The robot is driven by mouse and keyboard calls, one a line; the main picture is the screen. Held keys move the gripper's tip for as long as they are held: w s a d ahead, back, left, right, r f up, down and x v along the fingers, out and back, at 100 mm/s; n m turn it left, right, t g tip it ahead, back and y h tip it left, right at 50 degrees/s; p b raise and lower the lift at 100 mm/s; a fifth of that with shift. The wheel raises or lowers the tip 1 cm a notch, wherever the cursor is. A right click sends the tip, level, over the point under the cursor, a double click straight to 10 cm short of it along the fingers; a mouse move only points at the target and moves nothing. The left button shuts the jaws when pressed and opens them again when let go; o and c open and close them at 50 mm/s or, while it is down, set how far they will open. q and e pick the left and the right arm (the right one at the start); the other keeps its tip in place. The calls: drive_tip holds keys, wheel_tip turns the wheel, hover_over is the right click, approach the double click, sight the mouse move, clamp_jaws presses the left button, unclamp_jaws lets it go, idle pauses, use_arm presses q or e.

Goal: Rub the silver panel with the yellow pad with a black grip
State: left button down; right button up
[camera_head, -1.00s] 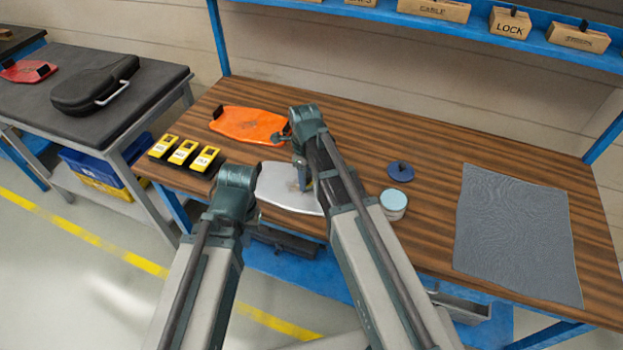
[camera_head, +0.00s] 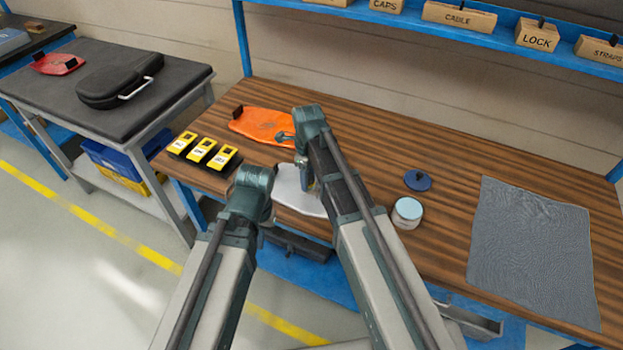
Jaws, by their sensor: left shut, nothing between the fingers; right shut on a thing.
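The silver panel (camera_head: 290,198) lies on the wooden workbench near its front edge, partly hidden by my arms. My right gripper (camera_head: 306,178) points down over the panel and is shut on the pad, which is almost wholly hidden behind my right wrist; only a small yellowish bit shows. I cannot tell whether the pad touches the panel. My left gripper (camera_head: 256,196) is shut and empty at the bench's front edge, left of the panel; its fingers are mostly hidden by its wrist.
An orange panel (camera_head: 262,124) lies behind the silver one. Several yellow boxes (camera_head: 203,151) stand left. A round tin (camera_head: 407,212), a blue lid (camera_head: 418,180) and a grey cloth (camera_head: 532,245) lie right. A shelf (camera_head: 480,37) with labelled boxes runs along the back.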

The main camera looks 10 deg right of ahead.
sight(298, 183)
drive_tip(key=shift+w+a, duration=0.45)
drive_tip(key=shift+a, duration=0.3)
drive_tip(key=shift+w+a, duration=0.45)
drive_tip(key=shift+a, duration=0.25)
drive_tip(key=shift+f, duration=0.15)
clamp_jaws()
drive_tip(key=shift+s+d, duration=0.5)
drive_tip(key=shift+d, duration=0.35)
drive_tip(key=shift+s+d, duration=0.5)
drive_tip(key=shift+d, duration=0.35)
drive_tip(key=shift+s+d, duration=0.5)
drive_tip(key=shift+d, duration=0.25)
drive_tip(key=shift+s+d, duration=0.5)
drive_tip(key=shift+d, duration=0.35)
